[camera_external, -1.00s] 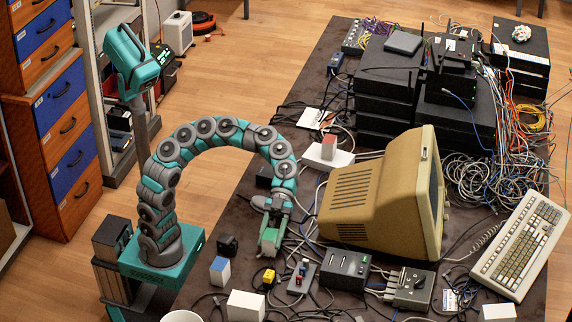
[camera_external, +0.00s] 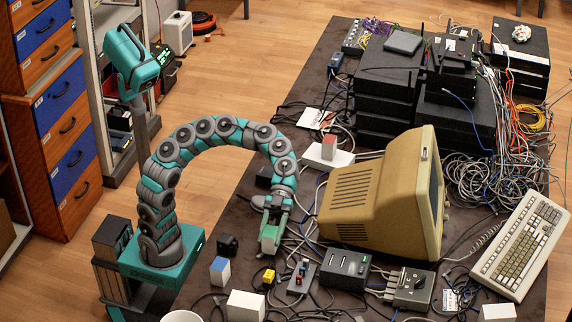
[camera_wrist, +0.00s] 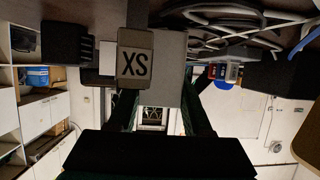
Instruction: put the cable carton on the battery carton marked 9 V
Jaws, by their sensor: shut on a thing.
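I cannot tell whether the carton touches the table. No 9 V mark is readable. Small cartons that show are a blue and white one (camera_external: 220,271) and a red-topped one (camera_external: 329,147) on a white block.
A beige monitor (camera_external: 375,200) stands to the right of my gripper. A yellow item (camera_external: 268,276), a grey switch box (camera_external: 301,276), a black box (camera_external: 345,270) and a white box (camera_external: 246,306) lie in front. Cables cover much of the table (camera_external: 240,215).

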